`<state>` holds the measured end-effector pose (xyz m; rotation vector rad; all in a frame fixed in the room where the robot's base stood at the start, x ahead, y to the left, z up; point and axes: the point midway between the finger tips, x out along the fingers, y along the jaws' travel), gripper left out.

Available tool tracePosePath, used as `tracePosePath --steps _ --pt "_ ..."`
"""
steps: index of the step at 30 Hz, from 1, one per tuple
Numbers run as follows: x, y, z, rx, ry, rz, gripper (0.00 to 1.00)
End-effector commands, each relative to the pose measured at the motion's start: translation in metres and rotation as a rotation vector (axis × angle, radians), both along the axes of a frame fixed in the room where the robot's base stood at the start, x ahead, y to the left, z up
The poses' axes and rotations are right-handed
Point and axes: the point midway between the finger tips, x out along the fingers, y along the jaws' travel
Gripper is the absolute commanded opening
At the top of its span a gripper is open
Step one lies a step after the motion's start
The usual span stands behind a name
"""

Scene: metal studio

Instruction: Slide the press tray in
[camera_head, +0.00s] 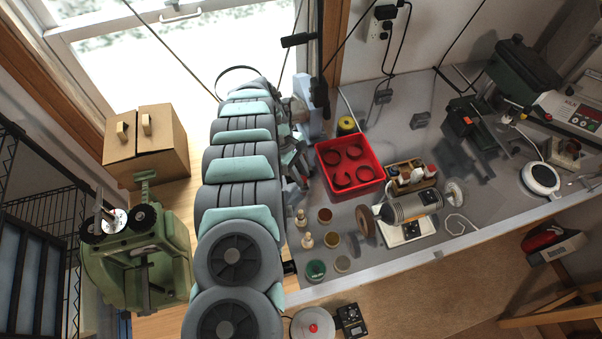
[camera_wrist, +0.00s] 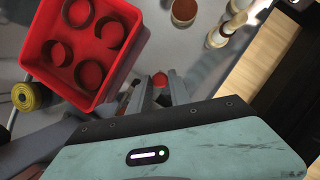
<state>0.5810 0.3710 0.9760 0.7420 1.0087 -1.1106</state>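My gripper (camera_wrist: 160,88) points away from the wrist camera, its two grey fingers apart. A small red round knob (camera_wrist: 160,79) shows between or just beyond the fingertips; I cannot tell whether they touch it, nor what it is fixed to. In the head view my gripper (camera_head: 298,168) is beside my arm, left of a red square tray (camera_head: 325,171) with several dark rings. This tray also shows in the wrist view (camera_wrist: 35,65), up and left of the fingers. I cannot make out for certain which part is the press tray; my arm hides part of the bench.
A yellow roll (camera_head: 347,124) stands behind the red tray. A wooden caddy (camera_head: 420,183) and a grinder-like machine (camera_head: 412,206) stand to its right. Several small cups and wooden pegs stand in front, including a green cup (camera_head: 316,269).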

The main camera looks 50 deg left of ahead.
Motion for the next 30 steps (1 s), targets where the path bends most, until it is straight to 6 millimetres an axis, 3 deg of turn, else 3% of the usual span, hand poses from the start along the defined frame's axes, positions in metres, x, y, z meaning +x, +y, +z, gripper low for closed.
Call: tracePosePath --steps 8,30 --pt "0.0000 0.0000 0.0000 0.000 0.000 0.000 0.00" --pt "0.0000 0.0000 0.0000 0.000 0.000 0.000 0.00"
